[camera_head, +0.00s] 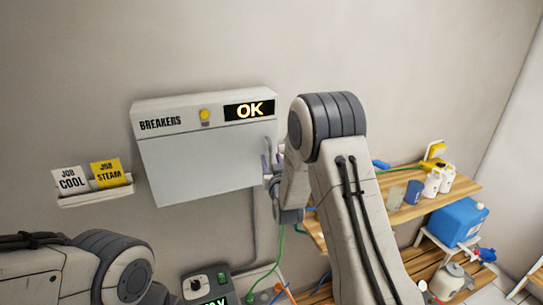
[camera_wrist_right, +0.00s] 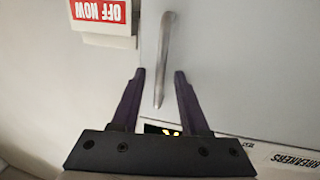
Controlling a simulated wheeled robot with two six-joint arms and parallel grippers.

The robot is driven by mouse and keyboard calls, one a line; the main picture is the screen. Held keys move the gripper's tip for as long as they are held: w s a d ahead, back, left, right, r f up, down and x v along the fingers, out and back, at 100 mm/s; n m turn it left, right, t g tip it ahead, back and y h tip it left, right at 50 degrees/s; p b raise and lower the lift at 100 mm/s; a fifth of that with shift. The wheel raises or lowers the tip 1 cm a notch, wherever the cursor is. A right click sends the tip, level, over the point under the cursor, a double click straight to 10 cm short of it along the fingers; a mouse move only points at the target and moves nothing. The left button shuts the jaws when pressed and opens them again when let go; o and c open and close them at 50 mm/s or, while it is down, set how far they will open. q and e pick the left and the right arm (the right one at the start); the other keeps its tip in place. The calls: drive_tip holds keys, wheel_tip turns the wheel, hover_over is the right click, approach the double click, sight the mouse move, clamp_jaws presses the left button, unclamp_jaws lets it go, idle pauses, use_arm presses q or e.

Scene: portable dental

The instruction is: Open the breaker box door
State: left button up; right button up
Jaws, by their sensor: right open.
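The breaker box (camera_head: 172,112) hangs on the wall in the head view, with a "BREAKERS" label, a yellow lamp and a lit "OK" display on its top. Its grey door (camera_head: 200,165) looks closed. My right gripper (camera_head: 266,168) is at the door's right edge, partly hidden by my own arm. In the right wrist view, a slim metal handle (camera_wrist_right: 165,60) stands on the door (camera_wrist_right: 240,60). The open fingers of my right gripper (camera_wrist_right: 160,74) lie on either side of it, with gaps showing. My left gripper is out of the head view.
A wall holder (camera_head: 95,198) with "JOB COOL" and "JOB STEAM" cards is left of the box. A dark panel (camera_head: 207,284) is below. Wooden shelves (camera_head: 400,212) with bottles and a blue container (camera_head: 457,222) are at right. A red "OFF NOW" card (camera_wrist_right: 100,11) is beside the handle.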

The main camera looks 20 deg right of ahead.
drive_tip(key=shift+w, duration=0.25)
clamp_jaws()
idle(1.4)
